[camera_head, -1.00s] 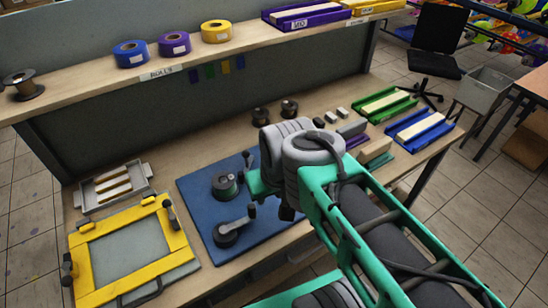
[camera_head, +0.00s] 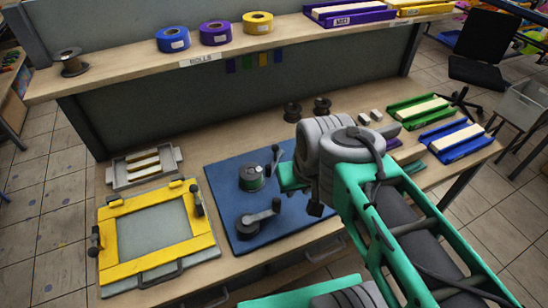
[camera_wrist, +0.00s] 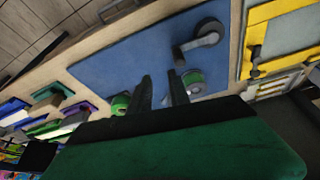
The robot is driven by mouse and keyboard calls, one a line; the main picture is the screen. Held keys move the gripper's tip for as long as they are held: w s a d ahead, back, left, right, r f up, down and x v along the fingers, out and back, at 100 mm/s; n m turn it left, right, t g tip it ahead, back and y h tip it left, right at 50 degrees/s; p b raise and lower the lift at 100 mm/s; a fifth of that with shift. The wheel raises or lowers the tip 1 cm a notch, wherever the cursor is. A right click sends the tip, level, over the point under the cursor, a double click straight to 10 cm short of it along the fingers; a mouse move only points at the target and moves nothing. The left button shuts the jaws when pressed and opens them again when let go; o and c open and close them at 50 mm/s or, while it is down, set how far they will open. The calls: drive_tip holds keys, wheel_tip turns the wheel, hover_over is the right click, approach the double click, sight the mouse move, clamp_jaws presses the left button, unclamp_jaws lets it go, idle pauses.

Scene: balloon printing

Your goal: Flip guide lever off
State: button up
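On a blue board (camera_head: 215,190) stand two dark grey round units with crank-like levers: one with a green band (camera_head: 252,178), its lever at the board's back edge, and a front one with a grey lever (camera_head: 262,216). The front unit also shows in the wrist view (camera_wrist: 208,37). A yellow frame (camera_head: 150,268) has dark levers (camera_head: 196,200) at its sides. I cannot tell which is the guide lever. My gripper (camera_wrist: 161,76) has two dark fingers apart with nothing visible between them, over the board. My arm hides its fingers in the head view.
A grey tray (camera_head: 112,178) with pale bars lies behind the yellow frame. Green (camera_head: 394,106) and blue (camera_head: 432,138) trays stand at the right of the bench. A shelf (camera_head: 120,75) with tape rolls runs above the back. Two dark spools (camera_head: 292,112) stand at the back.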

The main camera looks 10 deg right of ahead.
drive_tip(key=w+a+b, duration=0.1)
drive_tip(key=w, duration=0.1)
drive_tip(key=w+n+b, duration=0.1)
drive_tip(key=w+b, duration=0.1)
drive_tip(key=w, duration=0.1)
drive_tip(key=w+a+n+y+b, duration=0.1)
drive_tip(key=w+b, duration=0.1)
drive_tip(key=shift+w+a+r, duration=0.1)
drive_tip(key=shift+w+a, duration=0.15)
drive_tip(key=shift+a, duration=0.1)
clamp_jaws()
drive_tip(key=w+a+n+y+b, duration=0.1)
drive_tip(key=w+n+b, duration=0.3)
drive_tip(key=w, duration=0.8)
drive_tip(key=shift+w+a+f+g+b, duration=0.25)
drive_tip(key=shift+a+f+g+b, duration=0.15)
drive_tip(key=shift+b, duration=0.55)
